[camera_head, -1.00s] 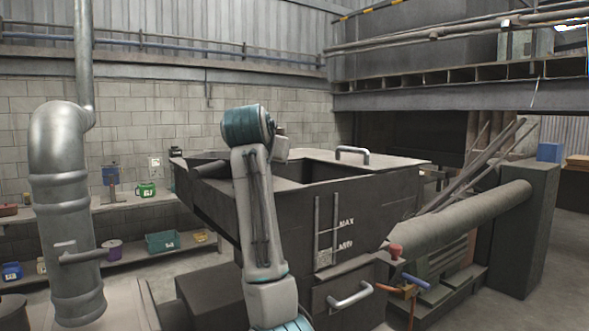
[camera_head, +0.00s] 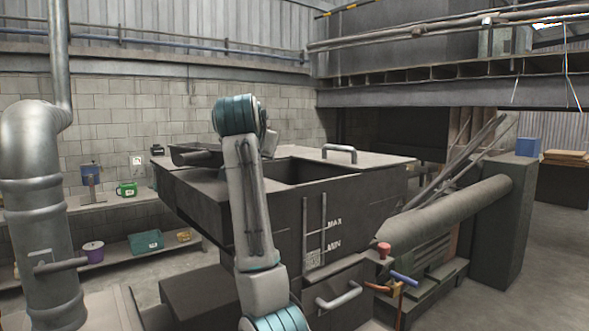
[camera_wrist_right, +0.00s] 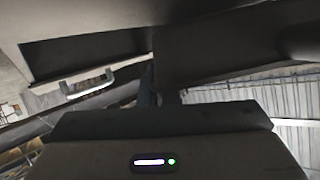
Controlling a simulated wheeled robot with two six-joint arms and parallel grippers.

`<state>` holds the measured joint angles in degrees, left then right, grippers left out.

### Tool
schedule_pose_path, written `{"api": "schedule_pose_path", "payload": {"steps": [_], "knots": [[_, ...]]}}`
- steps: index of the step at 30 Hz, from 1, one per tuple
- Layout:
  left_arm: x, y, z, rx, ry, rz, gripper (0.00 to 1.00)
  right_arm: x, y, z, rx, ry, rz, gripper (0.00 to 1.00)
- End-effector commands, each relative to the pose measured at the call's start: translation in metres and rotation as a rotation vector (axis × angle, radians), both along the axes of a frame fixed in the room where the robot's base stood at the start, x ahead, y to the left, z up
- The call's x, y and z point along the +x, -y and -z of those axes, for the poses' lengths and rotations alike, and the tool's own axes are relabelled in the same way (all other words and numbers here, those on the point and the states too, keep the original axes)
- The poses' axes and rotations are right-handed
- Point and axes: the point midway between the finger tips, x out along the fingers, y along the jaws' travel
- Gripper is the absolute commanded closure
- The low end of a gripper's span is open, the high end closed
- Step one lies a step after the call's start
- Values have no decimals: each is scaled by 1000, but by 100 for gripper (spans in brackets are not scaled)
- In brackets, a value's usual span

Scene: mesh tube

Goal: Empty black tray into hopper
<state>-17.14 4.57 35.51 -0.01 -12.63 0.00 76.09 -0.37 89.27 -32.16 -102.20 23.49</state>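The hopper (camera_head: 262,212) is a large dark box with an open top, in the middle of the head view. A dark shape that looks like the black tray (camera_head: 188,150) shows at the hopper's back left rim, partly hidden by my arm. I cannot tell its contents. My right arm rises in front of the hopper and bends over its opening; its gripper is hidden behind the wrist. In the right wrist view, the dark body of my right gripper fills the bottom, and its hold is unclear. The hopper's opening shows at the upper left. My left gripper is not in view.
A metal handle (camera_head: 339,149) stands on the hopper's lid; it also shows in the right wrist view (camera_wrist_right: 88,84). A thick grey pipe (camera_head: 450,215) runs off to the right. A metal duct (camera_head: 35,200) stands at left. Shelves (camera_head: 100,200) with small containers line the wall.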

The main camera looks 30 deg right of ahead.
Motion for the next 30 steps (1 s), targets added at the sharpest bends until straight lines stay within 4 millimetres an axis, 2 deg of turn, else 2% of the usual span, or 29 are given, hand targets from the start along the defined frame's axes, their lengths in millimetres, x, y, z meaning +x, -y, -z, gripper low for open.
{"api": "schedule_pose_path", "payload": {"steps": [17, 30], "knots": [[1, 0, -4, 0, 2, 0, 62, -2, 9, -6, 80, 17, 0, 100], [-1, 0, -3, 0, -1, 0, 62, -3, 15, -3, 137, 27, 0, 100]]}}
